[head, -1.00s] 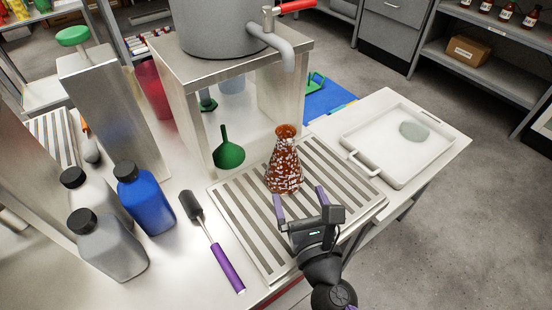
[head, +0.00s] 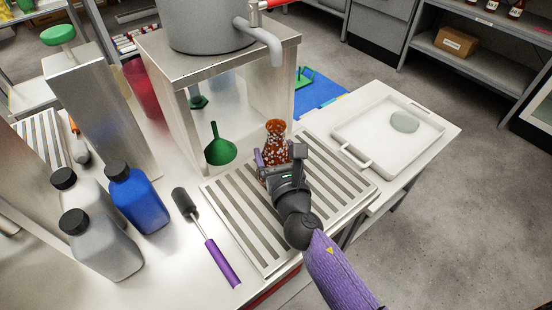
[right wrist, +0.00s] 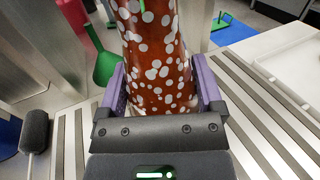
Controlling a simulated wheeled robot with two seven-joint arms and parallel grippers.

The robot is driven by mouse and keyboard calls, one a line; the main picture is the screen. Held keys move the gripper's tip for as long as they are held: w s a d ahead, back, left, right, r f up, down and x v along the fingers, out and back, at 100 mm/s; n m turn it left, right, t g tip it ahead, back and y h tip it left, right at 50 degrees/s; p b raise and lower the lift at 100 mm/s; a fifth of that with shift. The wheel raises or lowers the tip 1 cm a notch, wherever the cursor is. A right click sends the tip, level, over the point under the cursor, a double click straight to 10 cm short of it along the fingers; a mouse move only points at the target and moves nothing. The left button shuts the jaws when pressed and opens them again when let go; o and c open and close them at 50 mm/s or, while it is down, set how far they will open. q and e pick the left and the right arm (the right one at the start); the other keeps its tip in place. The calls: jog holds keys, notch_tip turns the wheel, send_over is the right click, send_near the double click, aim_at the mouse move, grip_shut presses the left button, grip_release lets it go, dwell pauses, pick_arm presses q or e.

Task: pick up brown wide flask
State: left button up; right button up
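The brown wide flask (head: 275,129) is a conical brown vessel with white speckles. It stands upright on the slatted metal rack (head: 335,180) in front of the pot stand. In the head view my right gripper hides its lower part. My right gripper (head: 279,160) is open, with one purple finger on each side of the flask. In the right wrist view the flask (right wrist: 157,65) fills most of the space between the fingers. I cannot tell whether they touch it. My left gripper is not in view.
A green funnel (head: 220,150) stands left of the flask, beside the metal stand (head: 175,100) bearing a grey pot (head: 210,25). A white tray (head: 375,150) lies to the right. A purple-handled brush (head: 222,262) and a blue bottle (head: 135,195) are at the left.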

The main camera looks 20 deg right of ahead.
aim_at(276, 123)
grip_shut()
jog(key=shift+r+p, duration=0.4)
jog(key=shift+r, duration=0.05)
notch_tip(276, 123, up, 7)
jog(key=p, duration=0.6)
jog(key=shift+r, duration=0.15)
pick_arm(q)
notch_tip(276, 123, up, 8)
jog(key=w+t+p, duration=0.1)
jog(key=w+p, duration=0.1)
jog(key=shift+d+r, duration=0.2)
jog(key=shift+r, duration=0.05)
pick_arm(e)
jog(key=shift+s+r, duration=0.1)
jog(key=shift+r, duration=0.85)
